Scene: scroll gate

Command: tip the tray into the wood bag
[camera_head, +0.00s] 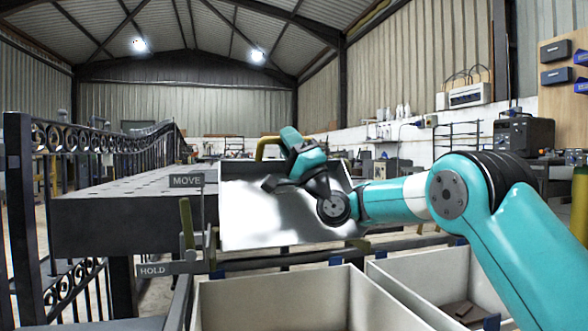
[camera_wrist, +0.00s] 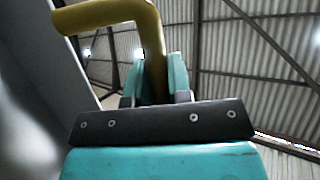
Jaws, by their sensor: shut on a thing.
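The tray (camera_head: 270,222) is a shiny metal sheet-like pan, steeply tilted above the pale bins in the head view. Its yellow bar handle (camera_head: 268,141) rises at its upper edge and also shows large in the wrist view (camera_wrist: 108,14). My gripper (camera_head: 289,136) is shut on this handle, with the fingers around its lower part in the wrist view (camera_wrist: 153,80). A pale open bin (camera_head: 290,300) stands below the tray. A second one (camera_head: 440,275), to the right, has brown pieces inside. No label shows which is the wood bag.
MOVE (camera_head: 186,181) and HOLD (camera_head: 153,270) signs flank an upright olive lever (camera_head: 186,220). A rail runs between the tray and the bins.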

